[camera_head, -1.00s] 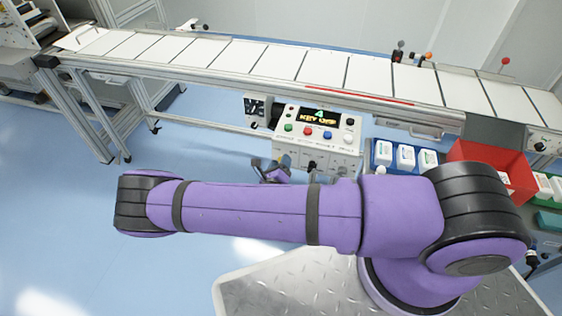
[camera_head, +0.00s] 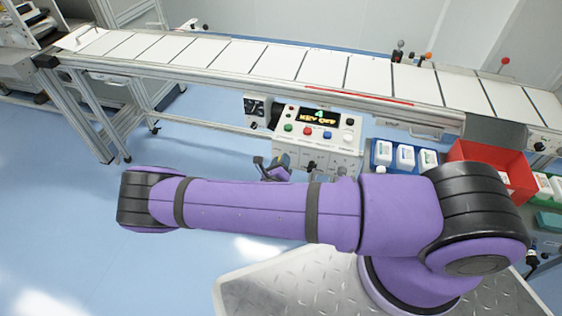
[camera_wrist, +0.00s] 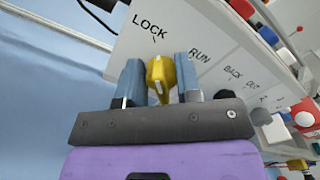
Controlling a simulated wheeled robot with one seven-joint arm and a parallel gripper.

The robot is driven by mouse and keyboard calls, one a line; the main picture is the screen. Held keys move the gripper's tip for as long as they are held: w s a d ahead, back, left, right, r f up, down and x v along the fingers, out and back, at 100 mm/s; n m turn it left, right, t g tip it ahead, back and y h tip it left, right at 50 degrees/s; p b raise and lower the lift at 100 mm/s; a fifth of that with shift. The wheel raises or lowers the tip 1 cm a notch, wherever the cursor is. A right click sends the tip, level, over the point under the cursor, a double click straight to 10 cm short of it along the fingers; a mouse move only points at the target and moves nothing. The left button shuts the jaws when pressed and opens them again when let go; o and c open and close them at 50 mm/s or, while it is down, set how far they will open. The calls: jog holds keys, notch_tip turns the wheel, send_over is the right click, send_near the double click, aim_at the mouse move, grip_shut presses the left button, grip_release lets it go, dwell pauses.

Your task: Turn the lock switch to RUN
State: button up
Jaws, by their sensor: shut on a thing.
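In the wrist view, a yellow lock switch (camera_wrist: 160,70) stands on a white panel face marked LOCK, RUN and BACK OUT. My gripper (camera_wrist: 160,76) has its two blue-grey fingers on either side of the switch and is shut on it. The switch sits below the LOCK label and left of the RUN label; its exact angle is hard to tell. In the head view, the control box (camera_head: 318,138) has a display reading KEY OFF. The lock switch cannot be made out there, and my gripper is mostly hidden behind my purple arm.
A conveyor (camera_head: 272,62) with white panels runs behind the control box. A blue tray of white containers (camera_head: 406,155) and a red bin (camera_head: 490,160) stand to the right. Open blue floor lies left of my arm.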

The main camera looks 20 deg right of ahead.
jog(key=m, duration=0.4)
jog(key=shift+s+d+m, duration=0.1)
jog(key=shift+m, duration=0.2)
jog(key=m, duration=0.4)
jog(key=shift+d, duration=0.1)
jog(key=m, duration=0.5)
jog(key=shift+s+d, duration=0.1)
jog(key=shift+s, duration=0.05)
jog(key=shift+s+d+m, duration=0.1)
jog(key=shift+m, duration=1.7)
jog(key=o, duration=0.8)
jog(key=shift+o, duration=0.2)
